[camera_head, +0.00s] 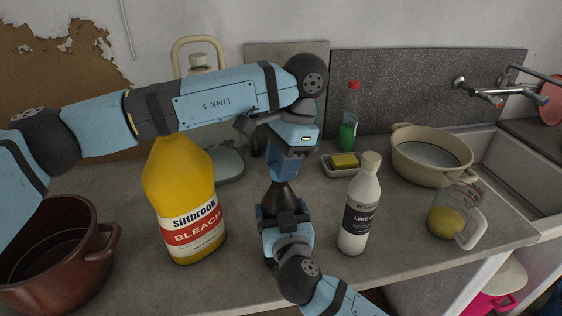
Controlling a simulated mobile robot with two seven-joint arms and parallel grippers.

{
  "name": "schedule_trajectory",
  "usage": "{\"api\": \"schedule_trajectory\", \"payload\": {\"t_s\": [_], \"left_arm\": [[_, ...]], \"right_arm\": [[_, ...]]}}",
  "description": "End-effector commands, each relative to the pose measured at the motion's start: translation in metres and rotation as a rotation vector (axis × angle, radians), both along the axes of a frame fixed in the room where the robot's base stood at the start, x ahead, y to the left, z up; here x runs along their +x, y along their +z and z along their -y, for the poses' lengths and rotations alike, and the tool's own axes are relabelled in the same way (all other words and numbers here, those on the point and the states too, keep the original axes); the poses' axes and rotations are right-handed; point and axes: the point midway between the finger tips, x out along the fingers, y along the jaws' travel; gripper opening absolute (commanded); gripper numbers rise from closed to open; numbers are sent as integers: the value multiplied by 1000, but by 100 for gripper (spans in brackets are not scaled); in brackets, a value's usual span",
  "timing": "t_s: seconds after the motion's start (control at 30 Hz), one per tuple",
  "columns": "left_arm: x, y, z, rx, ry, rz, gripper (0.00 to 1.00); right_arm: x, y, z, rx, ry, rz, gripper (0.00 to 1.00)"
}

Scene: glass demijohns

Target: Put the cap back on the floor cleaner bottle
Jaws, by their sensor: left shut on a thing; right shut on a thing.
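My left gripper (286,172) reaches in over the counter and points down. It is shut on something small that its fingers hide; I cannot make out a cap. Directly below it, a dark bottle (281,198) with a tapering shoulder stands on the counter, mostly hidden by my grippers. No label shows, so I cannot confirm it is the floor cleaner. My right gripper (283,220) comes from the front and is shut around this dark bottle. The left fingertips are at or just above the bottle's top; I cannot tell whether they touch.
A yellow bleach bottle (180,190) stands left, beside a brown pot (95,245). A white bottle (359,205) stands close on the right. Behind are a sponge dish (345,170) and a green bottle (348,132). A beige basin (432,160) and a jug (447,218) stand further right.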

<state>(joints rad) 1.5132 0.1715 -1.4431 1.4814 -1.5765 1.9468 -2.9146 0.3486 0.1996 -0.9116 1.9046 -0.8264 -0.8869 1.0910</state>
Motion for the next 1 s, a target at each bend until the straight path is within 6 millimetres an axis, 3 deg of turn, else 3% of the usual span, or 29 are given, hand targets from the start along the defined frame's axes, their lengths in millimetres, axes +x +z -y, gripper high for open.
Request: {"api": "schedule_trajectory", "payload": {"t_s": [0.17,0.2,0.3,0.63,1.0], "left_arm": [[0,0,0,-2,1,0,17],[0,0,0,-2,1,0,45],[0,0,0,-1,2,0,64],[0,4,0,-2,3,1,64],[0,44,0,-1,3,0,64]], "right_arm": [[0,-1,-1,-1,1,-3,17],[0,-1,-1,-1,1,-3,17],[0,-1,0,-1,1,-3,17],[0,-1,0,0,1,-3,17],[0,-1,0,0,1,-3,17]]}}
